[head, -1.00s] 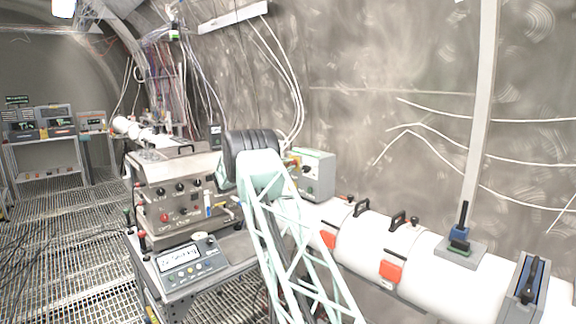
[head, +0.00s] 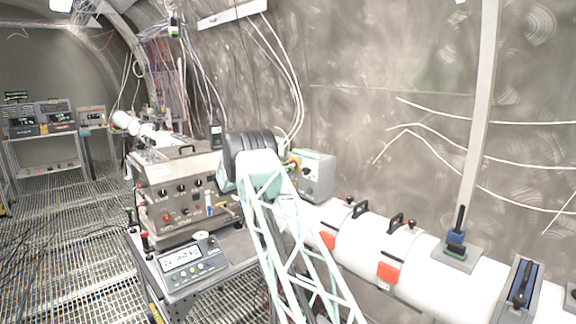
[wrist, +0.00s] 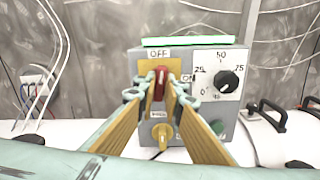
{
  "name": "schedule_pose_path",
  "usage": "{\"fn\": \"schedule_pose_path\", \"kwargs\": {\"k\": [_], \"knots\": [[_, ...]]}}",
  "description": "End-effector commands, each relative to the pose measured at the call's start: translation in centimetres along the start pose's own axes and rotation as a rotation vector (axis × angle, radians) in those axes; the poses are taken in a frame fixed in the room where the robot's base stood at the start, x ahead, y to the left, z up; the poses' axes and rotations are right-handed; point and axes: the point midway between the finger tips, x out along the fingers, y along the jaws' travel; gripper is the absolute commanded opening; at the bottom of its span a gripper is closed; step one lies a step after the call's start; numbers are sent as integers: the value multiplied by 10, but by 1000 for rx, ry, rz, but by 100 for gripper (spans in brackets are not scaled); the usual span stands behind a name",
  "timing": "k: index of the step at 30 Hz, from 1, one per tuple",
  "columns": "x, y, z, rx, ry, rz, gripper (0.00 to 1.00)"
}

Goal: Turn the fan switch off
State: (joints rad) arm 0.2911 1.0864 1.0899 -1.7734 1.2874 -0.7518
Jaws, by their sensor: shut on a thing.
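The grey control box (head: 316,172) is fixed beside the white pipe in the head view. It fills the middle of the wrist view (wrist: 190,115). The red switch handle (wrist: 160,84) is on a yellow plate, with "OFF" printed above and "ON" to its right. The handle looks roughly upright, below the "OFF" label; its exact angle is partly hidden by the fingers. My gripper (wrist: 160,88) is shut on the red handle, with one fingertip on each side. In the head view my arm hides the fingertips.
A yellow knob (wrist: 162,133) is below the handle, between the fingers. A black dial (wrist: 228,81) with a numbered scale and a green button (wrist: 217,127) are to the right. White cables (wrist: 50,60) hang at left. An instrument cabinet (head: 180,195) stands left of my arm.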

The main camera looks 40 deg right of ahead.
Motion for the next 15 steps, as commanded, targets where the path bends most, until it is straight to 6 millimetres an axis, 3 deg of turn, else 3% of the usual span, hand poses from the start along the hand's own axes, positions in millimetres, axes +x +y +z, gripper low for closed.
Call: {"fn": "schedule_pose_path", "kwargs": {"k": [15], "knots": [[0, 0, -1, -197, 1, 0, 0]]}}
